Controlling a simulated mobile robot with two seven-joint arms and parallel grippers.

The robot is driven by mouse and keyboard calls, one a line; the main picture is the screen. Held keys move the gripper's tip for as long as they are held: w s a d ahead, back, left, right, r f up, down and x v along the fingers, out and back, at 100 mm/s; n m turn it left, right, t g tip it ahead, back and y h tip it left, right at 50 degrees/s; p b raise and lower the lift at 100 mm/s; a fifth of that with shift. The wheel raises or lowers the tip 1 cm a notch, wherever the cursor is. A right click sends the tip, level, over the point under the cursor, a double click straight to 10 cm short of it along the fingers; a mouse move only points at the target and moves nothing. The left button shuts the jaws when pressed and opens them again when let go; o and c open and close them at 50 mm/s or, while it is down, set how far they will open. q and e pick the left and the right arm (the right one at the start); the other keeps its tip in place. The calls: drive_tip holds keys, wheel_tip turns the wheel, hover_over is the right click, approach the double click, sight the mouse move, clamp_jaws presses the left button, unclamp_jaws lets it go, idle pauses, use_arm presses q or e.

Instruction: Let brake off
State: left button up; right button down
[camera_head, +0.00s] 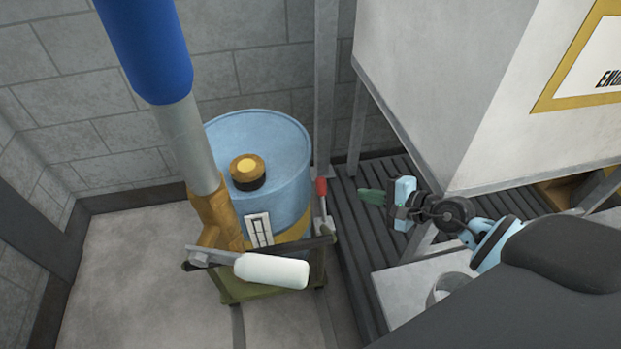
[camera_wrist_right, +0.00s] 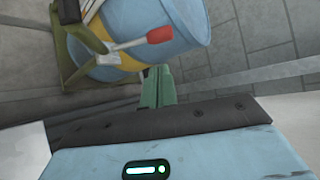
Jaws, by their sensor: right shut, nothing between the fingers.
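A lever with a red grip (camera_head: 321,187) stands upright on a metal rod at the right side of a green cart (camera_head: 262,291). In the right wrist view the red grip (camera_wrist_right: 160,35) shows at the top, with its metal rod running left to the cart frame. My right gripper (camera_head: 370,196) is shut and empty, to the right of the red grip and apart from it. Its green fingers (camera_wrist_right: 157,86) also show in the right wrist view, below the red grip. My left gripper is not in view.
A blue drum (camera_head: 284,150) with a yellow band sits on the cart. A blue and silver tube (camera_head: 181,125) with a white handle (camera_head: 272,271) stands in front. A large grey cabinet (camera_head: 420,80) and a ribbed dark floor strip (camera_head: 352,275) lie to the right.

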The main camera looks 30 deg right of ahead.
drive_tip(key=shift+w+a+r+n, duration=0.1)
drive_tip(key=shift+w+r+n, duration=0.25)
drive_tip(key=shift+r, duration=0.1)
